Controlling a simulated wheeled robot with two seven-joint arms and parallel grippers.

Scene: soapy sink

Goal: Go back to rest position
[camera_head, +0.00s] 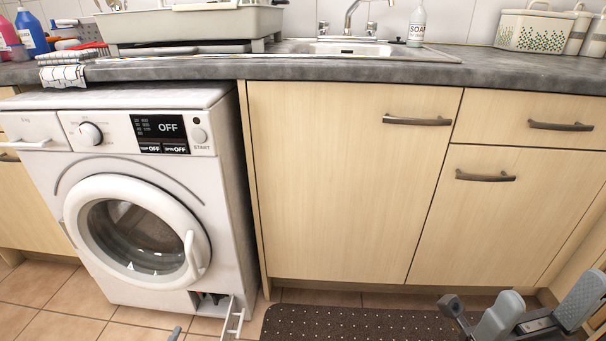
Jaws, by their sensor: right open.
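My right gripper (477,312) is at the bottom right, over the floor in front of the base cabinets. It is open, with nothing seen between its fingers, and it stands apart from the cabinet doors. Part of it is cut off by the picture's lower edge. A small grey tip (175,333) shows at the bottom edge, left of centre. It may belong to my left gripper; the rest is out of the picture, so its jaws cannot be judged.
A white washing machine (75,170) with its round door shut stands at left. A small white flap (235,318) hangs open at its lower right corner. Wooden cabinets (340,190) and a grey counter (300,68) with a sink span the back. A brown dotted mat (330,325) lies on the floor.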

